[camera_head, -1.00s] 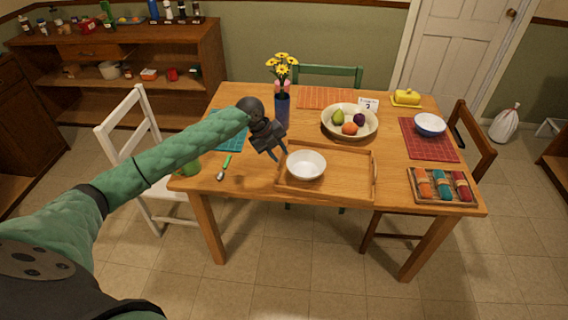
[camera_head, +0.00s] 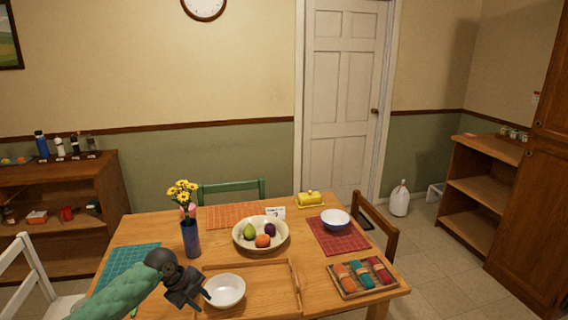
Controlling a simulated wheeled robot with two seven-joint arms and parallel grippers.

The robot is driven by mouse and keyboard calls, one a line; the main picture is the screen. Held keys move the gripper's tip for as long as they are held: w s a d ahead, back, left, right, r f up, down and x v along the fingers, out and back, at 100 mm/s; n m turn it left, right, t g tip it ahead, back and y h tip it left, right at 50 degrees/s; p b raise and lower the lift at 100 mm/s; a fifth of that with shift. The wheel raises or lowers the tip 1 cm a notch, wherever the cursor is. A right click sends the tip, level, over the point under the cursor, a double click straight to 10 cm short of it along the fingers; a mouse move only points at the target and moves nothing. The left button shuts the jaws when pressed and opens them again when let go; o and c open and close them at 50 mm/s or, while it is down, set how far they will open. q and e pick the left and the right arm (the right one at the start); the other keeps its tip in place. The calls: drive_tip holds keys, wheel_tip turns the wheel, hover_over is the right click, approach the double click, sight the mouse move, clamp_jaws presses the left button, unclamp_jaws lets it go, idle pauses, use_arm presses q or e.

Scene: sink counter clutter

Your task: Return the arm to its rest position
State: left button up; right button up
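My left gripper (camera_head: 200,300) is at the end of my green sleeved arm, which comes in from the lower left. It is above the table (camera_head: 168,226), just left of a white bowl (camera_head: 226,291) on a wooden tray (camera_head: 275,276). The fingers look apart with nothing seen between them. I cannot tell whether the gripper touches the bowl's rim or is only in front of it. My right gripper is not in view.
A blue vase (camera_head: 191,239) with yellow flowers stands behind the gripper. A fruit bowl (camera_head: 243,245), a blue-white bowl (camera_head: 336,218), a butter dish (camera_head: 310,198) and a napkin tray (camera_head: 349,291) stand farther right. Chairs surround the table.

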use_arm(q)
drive_tip(key=s+d+f+n+t, duration=0.1)
drive_tip(key=s+d+f+n, duration=0.4)
drive_tip(key=s, duration=0.4)
drive_tip(key=s+d+f+n, duration=0.4)
drive_tip(key=s+d, duration=0.2)
drive_tip(key=s, duration=0.3)
drive_tip(key=s+a+n+y, duration=0.2)
drive_tip(key=s+n, duration=0.5)
drive_tip(key=s, duration=0.3)
drive_tip(key=s+a+n+y, duration=0.2)
drive_tip(key=s+n, duration=0.5)
drive_tip(key=s, duration=0.3)
drive_tip(key=s+d+f+g, duration=0.1)
drive_tip(key=s+f, duration=0.1)
drive_tip(key=f, duration=1.7)
drive_tip(key=s+d+f+g, duration=0.1)
drive_tip(key=s+d+f, duration=0.1)
drive_tip(key=f, duration=1.7)
drive_tip(key=shift+s+f, duration=0.35)
drive_tip(key=shift+s, duration=0.2)
